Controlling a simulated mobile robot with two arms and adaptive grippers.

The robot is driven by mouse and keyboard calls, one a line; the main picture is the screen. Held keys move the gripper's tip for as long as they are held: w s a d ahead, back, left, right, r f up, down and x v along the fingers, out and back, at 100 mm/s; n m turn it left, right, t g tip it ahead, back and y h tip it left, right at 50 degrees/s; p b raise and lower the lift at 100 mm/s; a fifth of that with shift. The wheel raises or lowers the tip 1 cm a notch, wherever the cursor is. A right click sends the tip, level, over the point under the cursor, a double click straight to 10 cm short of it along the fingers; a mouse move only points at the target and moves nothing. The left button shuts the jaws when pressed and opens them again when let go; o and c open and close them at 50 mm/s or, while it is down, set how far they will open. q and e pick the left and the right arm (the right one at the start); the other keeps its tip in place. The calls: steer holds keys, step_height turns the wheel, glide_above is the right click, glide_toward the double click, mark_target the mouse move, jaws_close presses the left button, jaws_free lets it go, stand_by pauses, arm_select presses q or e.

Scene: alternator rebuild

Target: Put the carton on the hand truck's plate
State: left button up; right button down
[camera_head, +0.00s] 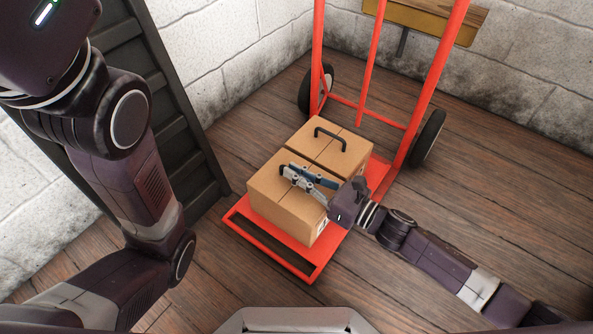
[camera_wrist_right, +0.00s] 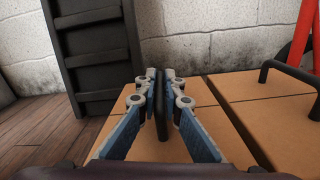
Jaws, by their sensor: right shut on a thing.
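Two brown cartons stand side by side over the red plate (camera_head: 237,223) of the hand truck (camera_head: 424,85). My right gripper (camera_head: 287,171) is shut on the black handle on top of the front carton (camera_head: 280,212). That handle (camera_wrist_right: 163,112) stands between the fingers in the right wrist view. The front carton is upright and looks set on the plate; whether its underside fully touches is hidden. The rear carton (camera_head: 345,139), nearer the truck's uprights, has a free black handle (camera_head: 330,138). My left arm shows at the left, but its gripper is out of view.
A dark ladder-like rack (camera_head: 165,95) leans at the wall left of the cartons. The truck's black wheels (camera_head: 428,138) stand behind the plate. A wooden board (camera_head: 425,17) is at the back wall. The plank floor (camera_head: 500,190) is clear on the right.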

steer(key=c, duration=2.5)
jaws_free()
steer(key=o, duration=0.4)
steer(key=shift+p+v, duration=2.55)
steer(key=shift+v, duration=3.45)
steer(key=shift+r, duration=0.1)
